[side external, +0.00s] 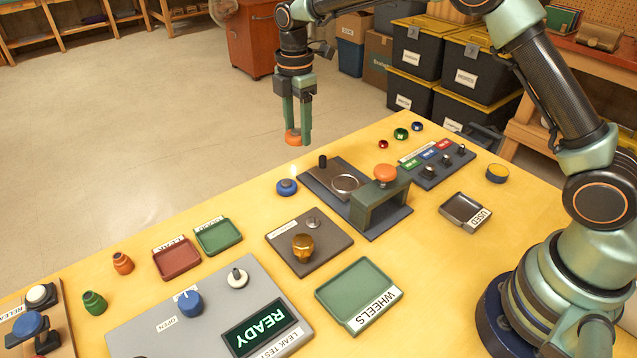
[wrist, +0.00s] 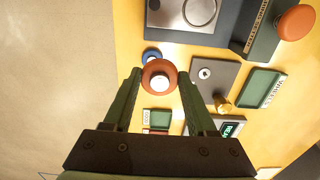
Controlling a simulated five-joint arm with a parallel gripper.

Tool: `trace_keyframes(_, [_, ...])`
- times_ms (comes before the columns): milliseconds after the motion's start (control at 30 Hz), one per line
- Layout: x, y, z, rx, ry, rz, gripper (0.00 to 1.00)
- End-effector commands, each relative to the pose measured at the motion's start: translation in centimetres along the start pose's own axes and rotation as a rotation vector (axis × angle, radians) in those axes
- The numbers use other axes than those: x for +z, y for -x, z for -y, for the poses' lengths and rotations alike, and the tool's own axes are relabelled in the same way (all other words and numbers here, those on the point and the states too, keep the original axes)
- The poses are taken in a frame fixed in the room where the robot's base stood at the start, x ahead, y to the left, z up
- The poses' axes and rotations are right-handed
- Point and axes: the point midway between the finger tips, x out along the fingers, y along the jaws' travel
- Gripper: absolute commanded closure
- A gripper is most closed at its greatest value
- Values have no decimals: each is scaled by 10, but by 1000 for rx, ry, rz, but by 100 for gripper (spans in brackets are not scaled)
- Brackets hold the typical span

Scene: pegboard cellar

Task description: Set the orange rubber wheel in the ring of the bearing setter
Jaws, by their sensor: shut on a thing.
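My gripper (side external: 298,128) is shut on the orange rubber wheel (side external: 293,138) and holds it in the air at the table's far edge. In the wrist view the wheel (wrist: 148,78) sits between the fingertips, its pale hub facing the camera. The bearing setter is a dark plate (side external: 325,180) with a silver ring (side external: 345,184), a short black post and a grey-green press frame topped by an orange knob (side external: 386,172). The ring looks empty. In the side view the wheel is up and left of the ring, apart from it. The ring shows in the wrist view (wrist: 200,11).
A blue wheel (side external: 286,187) lies just left of the setter plate. A plate with an amber knob (side external: 303,246), a green WHEELS tray (side external: 360,292) and a USED tray (side external: 465,211) stand nearby. A switch panel (side external: 437,165) is right of the setter.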

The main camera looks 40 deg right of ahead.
Motion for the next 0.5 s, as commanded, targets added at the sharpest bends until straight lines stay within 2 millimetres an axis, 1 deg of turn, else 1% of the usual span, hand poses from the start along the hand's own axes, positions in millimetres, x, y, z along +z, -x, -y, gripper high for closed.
trace_keyframes(33, [14, -7, 7, -2, -5, 0, 97])
trace_keyframes(200, [50, -31, 32, -2, -4, 0, 97])
trace_keyframes(300, [65, -42, 46, -2, -3, 0, 97])
trace_keyframes(400, [76, -49, 56, 0, -2, 0, 97])
trace_keyframes(500, [81, -54, 64, 1, 0, 0, 97])
